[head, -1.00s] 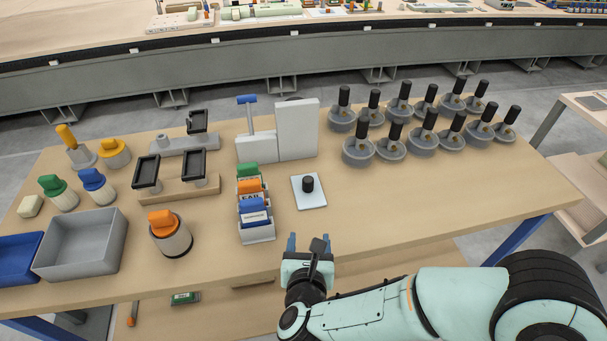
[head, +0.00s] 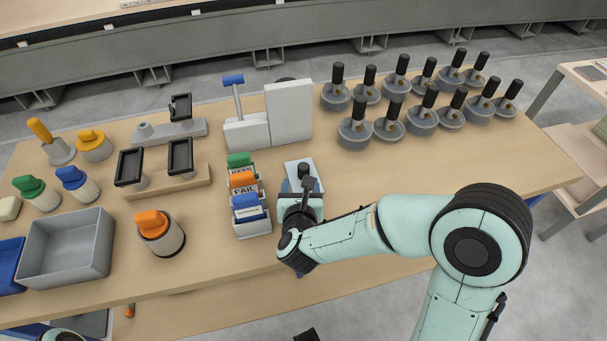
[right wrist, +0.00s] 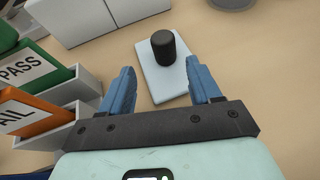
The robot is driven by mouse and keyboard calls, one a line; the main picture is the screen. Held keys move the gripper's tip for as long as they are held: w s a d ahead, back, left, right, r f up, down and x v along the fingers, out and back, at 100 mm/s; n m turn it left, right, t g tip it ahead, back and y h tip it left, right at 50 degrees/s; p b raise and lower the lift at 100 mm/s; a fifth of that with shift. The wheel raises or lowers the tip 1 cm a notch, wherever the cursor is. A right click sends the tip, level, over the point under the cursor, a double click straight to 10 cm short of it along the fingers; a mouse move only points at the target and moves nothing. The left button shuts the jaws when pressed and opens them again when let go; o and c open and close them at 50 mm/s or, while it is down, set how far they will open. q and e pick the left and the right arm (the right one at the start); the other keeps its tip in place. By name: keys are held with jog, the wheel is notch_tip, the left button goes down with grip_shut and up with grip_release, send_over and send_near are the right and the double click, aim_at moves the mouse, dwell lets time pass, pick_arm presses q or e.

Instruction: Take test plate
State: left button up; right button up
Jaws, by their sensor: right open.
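The test plate is a small pale plate (head: 292,164) with a black knob (right wrist: 163,46) standing on it. It lies on the table right of the card holder, and my right gripper partly covers it in the head view. The plate's pale surface (right wrist: 158,83) also shows in the right wrist view. My right gripper (head: 302,187) is open and empty, over the near side of the plate. In the right wrist view its blue fingers (right wrist: 160,82) stand left and right of the plate's near part, with the knob beyond them. My left gripper is not in view.
The card holder (head: 254,229) with PASS and FAIL cards stands close left of my right gripper. A light grey block (head: 290,113) stands behind. Several black-handled round pieces (head: 421,121) fill the back right. A grey bin (head: 65,247) is at the left. The table's right front is clear.

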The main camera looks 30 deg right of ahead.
aim_at(303, 174)
jog(key=x, duration=0.5)
jog(key=shift+d+r+p, duration=0.3)
jog(key=shift+d+p, duration=0.05)
jog(key=shift+s, duration=0.1)
grip_shut()
jog(key=shift+r, duration=0.2)
